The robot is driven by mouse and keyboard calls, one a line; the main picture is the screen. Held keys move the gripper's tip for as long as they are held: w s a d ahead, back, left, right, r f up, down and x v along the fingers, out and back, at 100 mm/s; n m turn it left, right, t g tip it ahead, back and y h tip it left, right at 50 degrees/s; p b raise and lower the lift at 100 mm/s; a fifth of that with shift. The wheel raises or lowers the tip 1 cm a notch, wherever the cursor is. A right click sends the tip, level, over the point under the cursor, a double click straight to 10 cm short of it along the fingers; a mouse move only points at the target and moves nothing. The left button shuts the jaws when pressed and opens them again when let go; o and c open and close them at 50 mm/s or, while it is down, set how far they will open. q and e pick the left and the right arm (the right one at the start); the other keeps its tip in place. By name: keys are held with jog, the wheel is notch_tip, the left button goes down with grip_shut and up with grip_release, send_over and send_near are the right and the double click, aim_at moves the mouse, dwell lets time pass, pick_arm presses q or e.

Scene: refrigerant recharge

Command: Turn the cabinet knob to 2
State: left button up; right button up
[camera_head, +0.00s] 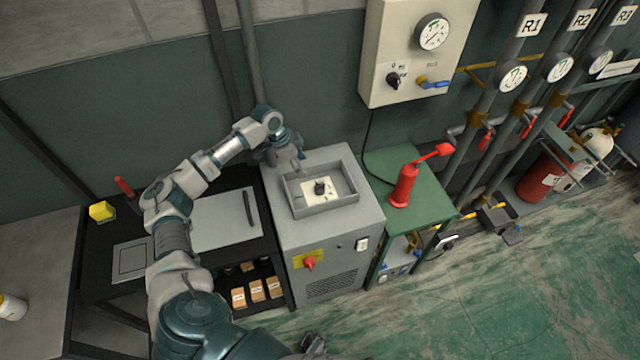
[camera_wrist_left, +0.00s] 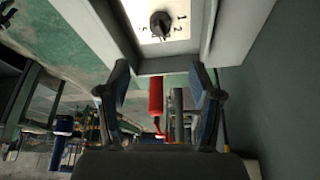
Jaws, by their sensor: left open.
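The cabinet knob (camera_head: 320,187) is a black knob on a white dial plate (camera_head: 309,194), inside the grey raised frame on top of the grey cabinet (camera_head: 360,217). In the left wrist view the knob (camera_wrist_left: 160,24) shows at the top, with the numbers 1, 2 and 5 around it; its exact setting is hard to read. My left gripper (camera_head: 299,158) is above the back left of the frame, apart from the knob. In the left wrist view its two fingers (camera_wrist_left: 162,80) are spread with nothing between them.
A red switch (camera_head: 309,263) is on the cabinet front. A red pump-like tool (camera_head: 404,187) stands on the green stand to the right. A wall panel (camera_head: 415,50) with a gauge hangs behind. A black shelf table with a grey board (camera_head: 222,220) is on the left.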

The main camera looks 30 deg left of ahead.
pick_arm(q)
send_near(318, 185)
jog(key=f, duration=0.1)
jog(key=b+x, duration=0.1)
jog(key=x, duration=0.7)
jog(key=shift+f, duration=0.25)
jog(key=shift+w+d+f, duration=0.2)
jog(key=shift+d+f, duration=0.05)
jog(key=shift+f, duration=0.2)
jog(key=shift+d, duration=0.1)
jog(key=c, duration=1.1)
jog(key=shift+c, duration=0.2)
pick_arm(e)
jog(key=w+r, duration=0.2)
jog(key=shift+w+a+r, duration=0.3)
